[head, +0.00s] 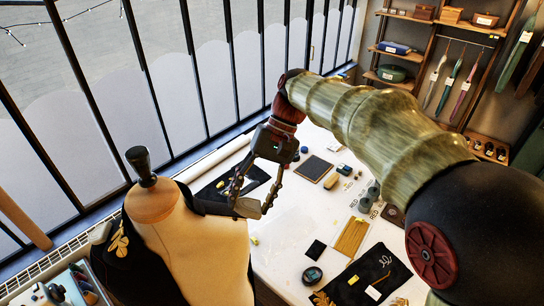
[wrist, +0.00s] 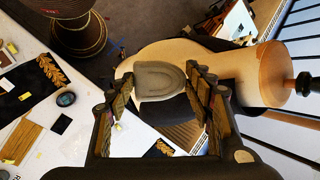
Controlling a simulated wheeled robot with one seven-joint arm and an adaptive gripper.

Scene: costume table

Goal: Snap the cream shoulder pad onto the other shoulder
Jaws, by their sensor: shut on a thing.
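The shoulder pad (wrist: 157,80) is a pale, rounded, grey-cream piece between the fingers of my gripper (wrist: 160,92) in the wrist view. In the head view the pad (head: 247,208) shows at the fingertips of my gripper (head: 241,199), beside the right shoulder of the dress form (head: 205,250). A dark piece (head: 213,207) lies at that shoulder, just left of the fingers. My gripper is shut on the pad. In the wrist view the pad overlaps the cream body of the dress form (wrist: 228,66); I cannot tell whether they touch.
A dark garment with gold leaf embroidery (head: 118,244) hangs on the form's left side. A black knob (head: 140,160) tops its neck. The white table (head: 283,243) behind holds a wooden slatted piece (head: 351,237), dark cloths and small items. Windows stand at the left.

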